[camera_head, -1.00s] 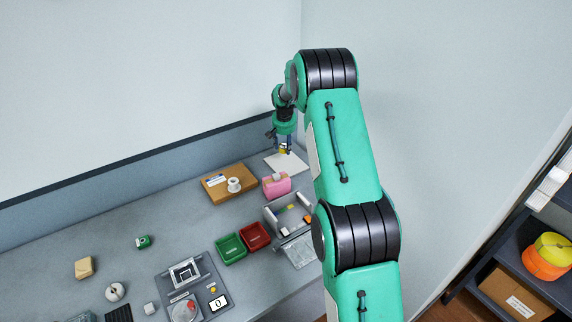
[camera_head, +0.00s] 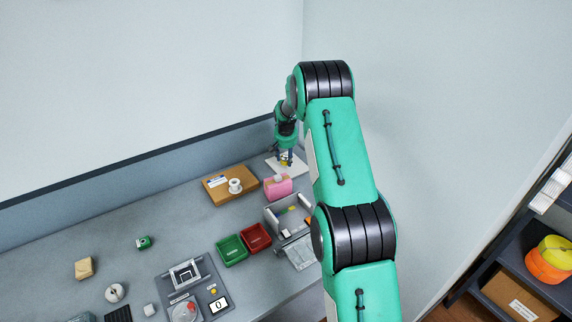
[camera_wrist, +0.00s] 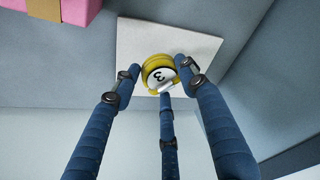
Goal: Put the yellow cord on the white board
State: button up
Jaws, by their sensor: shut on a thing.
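The yellow cord (camera_wrist: 150,62) is a small coil with a white label marked 3. My gripper (camera_wrist: 160,78) has its fingers closed around it. In the wrist view the cord is in front of the white board (camera_wrist: 205,47); I cannot tell whether it touches the board. In the head view the white board (camera_head: 298,168) lies flat at the far right corner of the counter. My gripper (camera_head: 285,162) is low over it, and the cord there is mostly hidden by the fingers.
A pink box (camera_head: 278,186) with a tan band stands close beside the board. Green (camera_head: 231,249) and red (camera_head: 256,237) bins are nearer. Walls close in behind and to the right.

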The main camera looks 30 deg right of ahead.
aim_at(286, 160)
jog(key=shift+f, duration=1.85)
jog(key=shift+f+b, duration=0.15)
jog(key=shift+b, duration=0.15)
jog(key=o, duration=1.2)
jog(key=shift+c, duration=0.2)
jog(key=shift+r, duration=0.2)
jog(key=p+v, duration=0.1)
jog(key=v, duration=1.1)
jog(key=shift+p, duration=0.3)
